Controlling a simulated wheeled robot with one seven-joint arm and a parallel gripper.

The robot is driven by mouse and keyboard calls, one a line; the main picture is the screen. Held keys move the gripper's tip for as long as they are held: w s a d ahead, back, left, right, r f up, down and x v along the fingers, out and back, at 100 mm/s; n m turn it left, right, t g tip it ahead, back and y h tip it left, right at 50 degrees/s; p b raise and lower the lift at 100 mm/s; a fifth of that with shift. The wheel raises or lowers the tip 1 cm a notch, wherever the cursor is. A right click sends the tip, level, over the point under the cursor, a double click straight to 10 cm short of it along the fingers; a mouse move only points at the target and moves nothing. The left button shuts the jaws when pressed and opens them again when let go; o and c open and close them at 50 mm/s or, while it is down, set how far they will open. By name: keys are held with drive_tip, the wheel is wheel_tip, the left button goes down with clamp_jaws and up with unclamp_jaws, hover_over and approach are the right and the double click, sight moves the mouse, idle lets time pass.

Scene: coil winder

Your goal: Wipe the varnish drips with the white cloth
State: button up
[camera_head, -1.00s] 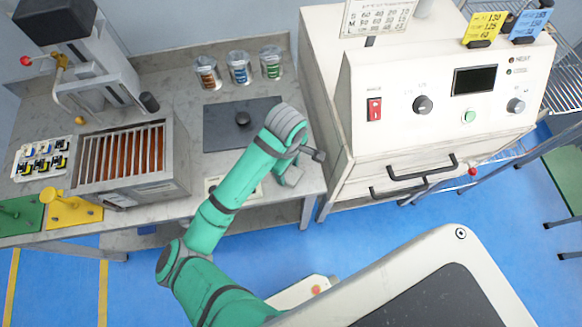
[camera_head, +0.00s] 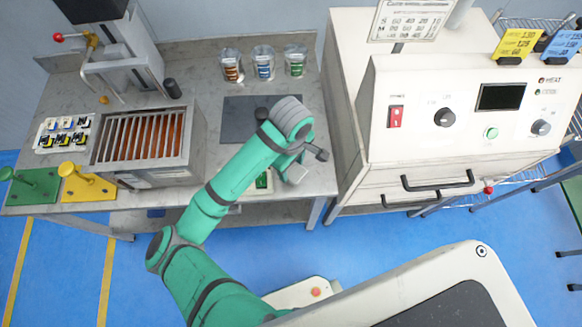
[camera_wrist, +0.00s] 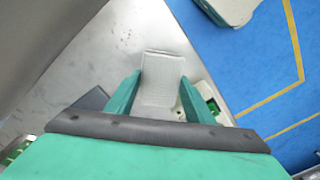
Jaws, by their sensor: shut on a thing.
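My gripper (camera_wrist: 160,88) has its two green fingers shut on the white cloth (camera_wrist: 164,78), a pale folded pad that sticks out ahead of the fingertips in the wrist view. The cloth is over the grey metal bench top (camera_wrist: 95,62); I cannot tell whether it touches the surface. Small dark specks, likely varnish drips (camera_wrist: 126,36), lie on the bench beyond the cloth and to its left. In the head view my arm reaches over the bench's front right part and largely hides the gripper.
A slatted metal box (camera_head: 150,145) stands left. The white oven (camera_head: 400,165) with handles closely borders the bench's right end. A white-and-green item (camera_wrist: 207,102) lies right of my fingers.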

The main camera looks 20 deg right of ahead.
drive_tip(key=shift+w+r, duration=0.2)
drive_tip(key=shift+r, duration=0.95)
drive_tip(key=shift+s+d+r, duration=0.1)
drive_tip(key=shift+s+r, duration=0.05)
drive_tip(key=shift+r, duration=0.65)
drive_tip(key=shift+r, duration=0.1)
drive_tip(key=shift+r, duration=1.4)
